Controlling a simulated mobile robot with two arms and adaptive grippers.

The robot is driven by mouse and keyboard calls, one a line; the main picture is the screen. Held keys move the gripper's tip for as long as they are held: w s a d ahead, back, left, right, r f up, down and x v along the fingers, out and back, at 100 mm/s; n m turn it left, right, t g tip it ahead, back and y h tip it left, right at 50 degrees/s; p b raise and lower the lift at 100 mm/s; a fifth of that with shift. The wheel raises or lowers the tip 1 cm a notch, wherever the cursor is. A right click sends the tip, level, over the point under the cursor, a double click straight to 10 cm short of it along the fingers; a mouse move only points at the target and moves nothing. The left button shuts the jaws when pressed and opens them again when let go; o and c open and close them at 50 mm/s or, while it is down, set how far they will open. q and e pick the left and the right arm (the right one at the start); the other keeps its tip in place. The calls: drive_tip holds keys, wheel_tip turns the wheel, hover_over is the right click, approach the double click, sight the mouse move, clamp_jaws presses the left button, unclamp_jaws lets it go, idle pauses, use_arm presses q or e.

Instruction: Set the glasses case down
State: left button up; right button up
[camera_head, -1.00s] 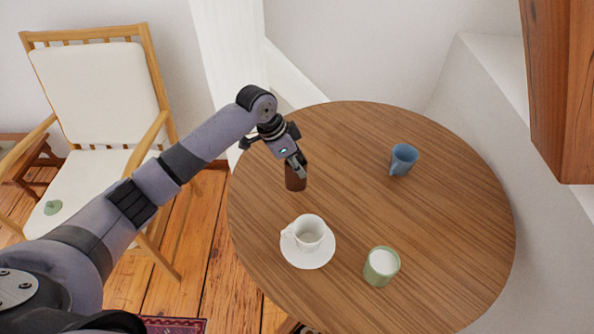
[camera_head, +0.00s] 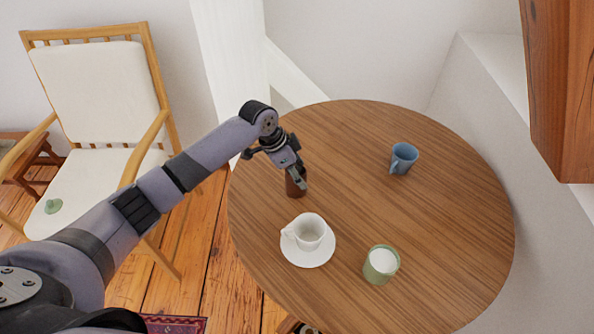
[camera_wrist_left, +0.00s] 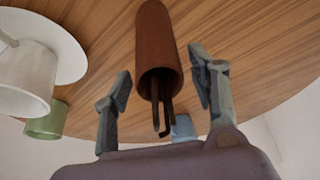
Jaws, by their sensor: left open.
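The glasses case is a brown, open-ended tube (camera_head: 294,187) near the left edge of the round wooden table (camera_head: 440,240). It appears to stand upright on the tabletop, its upper part partly hidden by my left gripper (camera_head: 299,180). In the left wrist view the case (camera_wrist_left: 158,45) has its open end towards the camera, with thin dark pieces poking out. My left gripper is open, with one finger on each side of the case and a visible gap at both sides. My right gripper is not in view.
A white cup (camera_head: 310,231) on a saucer (camera_head: 308,262) stands just in front of the case. A green cup (camera_head: 380,266) is at front right and a blue mug (camera_head: 403,160) at back right. The middle of the table is clear. A cushioned chair (camera_head: 95,90) stands left.

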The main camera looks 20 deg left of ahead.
use_arm(q)
drive_tip(key=v, duration=1.2)
drive_tip(key=shift+r+b, duration=0.2)
drive_tip(key=shift+b, duration=0.1)
drive_tip(key=shift+w, duration=0.1)
idle(1.0)
